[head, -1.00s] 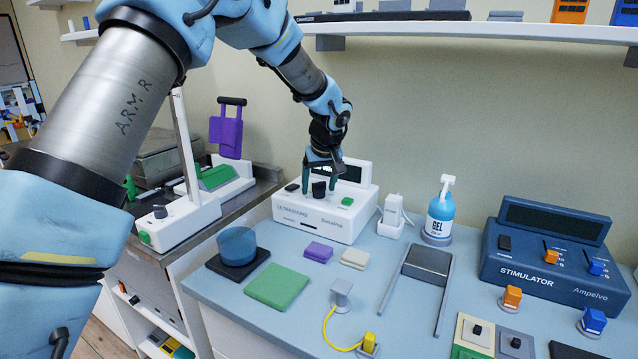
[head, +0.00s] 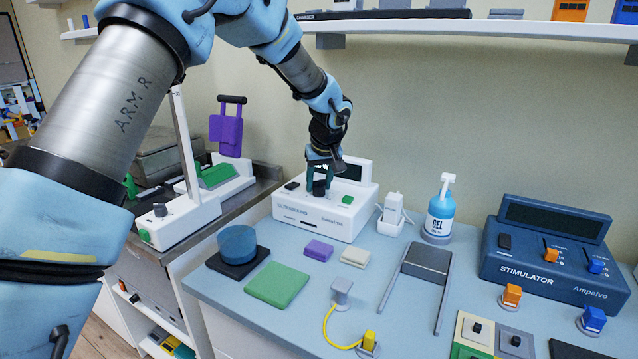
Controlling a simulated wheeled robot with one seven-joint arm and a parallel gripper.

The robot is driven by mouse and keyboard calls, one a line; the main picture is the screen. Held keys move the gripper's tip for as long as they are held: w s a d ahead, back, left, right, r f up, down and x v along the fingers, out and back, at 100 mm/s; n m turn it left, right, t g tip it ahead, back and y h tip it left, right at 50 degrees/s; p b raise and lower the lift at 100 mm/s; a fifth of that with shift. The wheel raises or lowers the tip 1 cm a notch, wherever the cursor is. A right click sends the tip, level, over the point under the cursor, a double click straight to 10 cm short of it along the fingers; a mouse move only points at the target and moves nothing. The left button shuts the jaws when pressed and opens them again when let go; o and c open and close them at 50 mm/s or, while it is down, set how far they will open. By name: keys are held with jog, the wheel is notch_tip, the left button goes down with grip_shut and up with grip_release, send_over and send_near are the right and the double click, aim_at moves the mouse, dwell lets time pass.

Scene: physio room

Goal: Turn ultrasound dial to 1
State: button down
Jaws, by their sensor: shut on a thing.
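The ultrasound unit (head: 302,221) is a white box with a dark screen at its back, standing on the blue counter against the wall. Its black dial (head: 319,188) is on the sloped top between a black switch (head: 292,186) and a green button (head: 347,199). My gripper (head: 319,184) comes down from above with its green fingers on either side of the dial, shut on it. The dial's pointer and the scale marks are too small and too covered to read.
To the right stand a white holder (head: 392,222), a gel bottle (head: 440,210) and the blue stimulator (head: 545,262). In front lie a purple block (head: 318,250), a cream block (head: 355,257) and a green pad (head: 277,284). A shelf (head: 470,28) runs above.

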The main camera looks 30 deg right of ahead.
jog(key=shift+m, duration=0.3)
jog(key=shift+m+h, duration=0.5)
jog(key=shift+m, duration=0.4)
jog(key=m+g+h+p, duration=0.1)
jog(key=m, duration=0.2)
jog(key=shift+r, duration=0.1)
jog(key=m+g+p, duration=0.1)
jog(key=m+p, duration=0.1)
jog(key=m, duration=0.1)
jog(key=m+g+h+p, duration=0.1)
jog(key=m+p, duration=0.1)
jog(key=m, duration=0.1)
jog(key=shift+m+p, duration=0.3)
jog(key=shift+m, duration=0.1)
jog(key=m+g+p, duration=0.1)
jog(key=m+g, duration=0.1)
jog(key=m, duration=0.3)
jog(key=shift+p, duration=0.4)
jog(key=m+g, duration=0.1)
jog(key=m, duration=0.2)
jog(key=m+g+y, duration=0.1)
jog(key=m, duration=0.2)
jog(key=shift+b, duration=0.3)
jog(key=shift+m, duration=0.4)
jog(key=shift+c, duration=1.8)
grip_release()
jog(key=shift+g, duration=0.3)
